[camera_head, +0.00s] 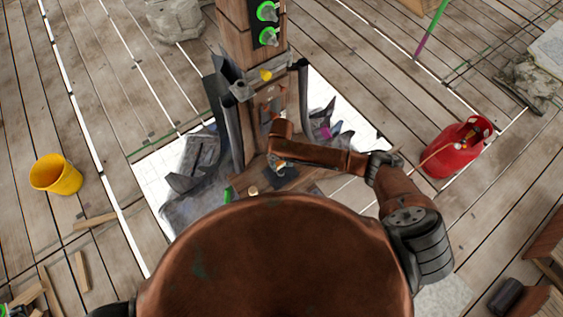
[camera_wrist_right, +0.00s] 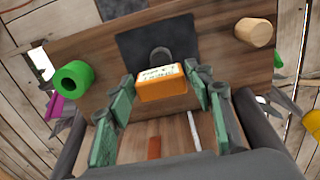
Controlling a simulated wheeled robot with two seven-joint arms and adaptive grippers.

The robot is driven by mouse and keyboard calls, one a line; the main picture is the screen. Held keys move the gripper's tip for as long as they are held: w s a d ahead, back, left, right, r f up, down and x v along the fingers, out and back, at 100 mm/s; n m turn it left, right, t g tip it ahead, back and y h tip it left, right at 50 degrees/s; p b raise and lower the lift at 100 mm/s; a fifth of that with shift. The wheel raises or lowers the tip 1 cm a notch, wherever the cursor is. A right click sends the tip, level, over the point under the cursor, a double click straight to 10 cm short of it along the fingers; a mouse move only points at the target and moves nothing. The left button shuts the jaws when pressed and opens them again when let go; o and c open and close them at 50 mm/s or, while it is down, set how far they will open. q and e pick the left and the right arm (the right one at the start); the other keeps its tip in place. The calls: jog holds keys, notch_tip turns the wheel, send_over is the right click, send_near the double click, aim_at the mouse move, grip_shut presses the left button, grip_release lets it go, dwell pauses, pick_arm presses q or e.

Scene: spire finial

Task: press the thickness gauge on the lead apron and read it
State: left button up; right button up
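My right gripper (camera_head: 279,165) is low at the foot of the wooden post in the head view. In the right wrist view its green fingers (camera_wrist_right: 160,84) stand on both sides of a small orange box with a pale printed label (camera_wrist_right: 162,83), which looks like the thickness gauge, and appear closed on it. The label is too small to read. Behind the box lies a dark flat square (camera_wrist_right: 150,45) on a wooden board; it may be the lead apron. I cannot tell whether the box touches it. My left gripper is not in view.
A green ring (camera_wrist_right: 73,79) and a wooden peg (camera_wrist_right: 254,32) stand on the board. Grey crumpled sheets (camera_head: 190,165) surround the post (camera_head: 240,30). A yellow bucket (camera_head: 56,175) is left, a red gas bottle (camera_head: 455,148) right.

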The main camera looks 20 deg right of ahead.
jog(key=o, duration=0.3)
jog(key=shift+r, duration=0.15)
notch_tip(320, 180, up, 12)
jog(key=shift+f, duration=0.15)
dwell(0.4)
